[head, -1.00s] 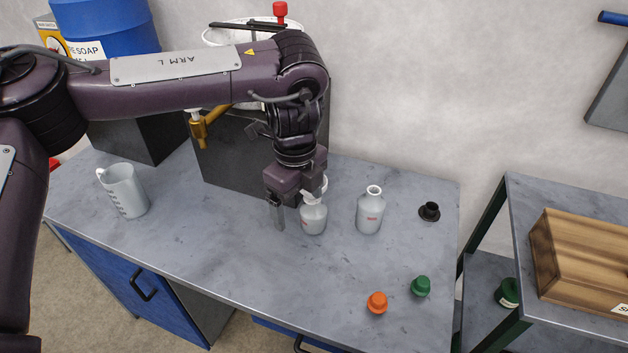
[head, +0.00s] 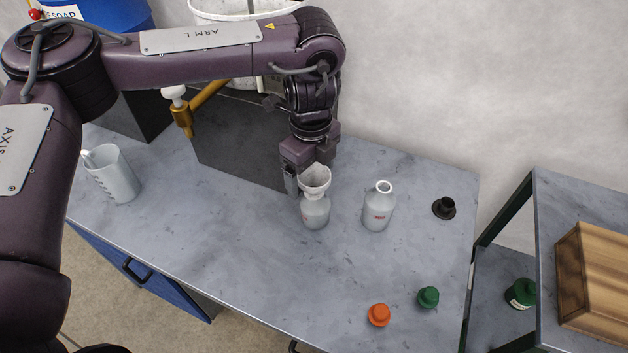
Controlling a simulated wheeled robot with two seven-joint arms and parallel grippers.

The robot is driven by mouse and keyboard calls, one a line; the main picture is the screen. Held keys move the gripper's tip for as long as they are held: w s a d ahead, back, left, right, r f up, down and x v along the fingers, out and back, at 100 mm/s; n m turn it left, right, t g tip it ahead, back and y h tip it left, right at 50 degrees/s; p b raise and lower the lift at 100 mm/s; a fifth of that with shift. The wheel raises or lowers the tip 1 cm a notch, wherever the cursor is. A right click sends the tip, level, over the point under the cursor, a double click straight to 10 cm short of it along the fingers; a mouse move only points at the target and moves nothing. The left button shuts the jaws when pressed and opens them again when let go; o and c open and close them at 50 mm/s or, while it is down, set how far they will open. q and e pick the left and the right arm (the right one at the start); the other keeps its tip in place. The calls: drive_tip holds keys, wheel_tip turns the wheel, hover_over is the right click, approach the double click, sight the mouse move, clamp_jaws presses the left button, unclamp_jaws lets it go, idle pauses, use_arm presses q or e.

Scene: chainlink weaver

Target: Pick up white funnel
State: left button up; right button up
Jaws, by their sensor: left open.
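The white funnel (head: 314,178) sits upright in the mouth of a grey-white bottle (head: 315,212) near the middle of the bench. My left gripper (head: 296,187) is open and points down just behind and to the left of the funnel. One finger shows beside the funnel's left side; the other is hidden, and I cannot tell whether the jaws touch it. My right gripper is not in view.
A second open bottle (head: 378,207) stands just right of the funnel. A black funnel-like piece (head: 444,207), an orange cap (head: 379,315) and a green cap (head: 428,297) are farther right. A measuring jug (head: 113,174) stands left. The front middle of the bench (head: 240,245) is clear.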

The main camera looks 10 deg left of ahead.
sight(314, 180)
use_arm(q)
drive_tip(key=f, duration=0.2)
drive_tip(key=shift+d+f, duration=0.2)
drive_tip(key=shift+f, duration=0.65)
drive_tip(key=c, duration=1)
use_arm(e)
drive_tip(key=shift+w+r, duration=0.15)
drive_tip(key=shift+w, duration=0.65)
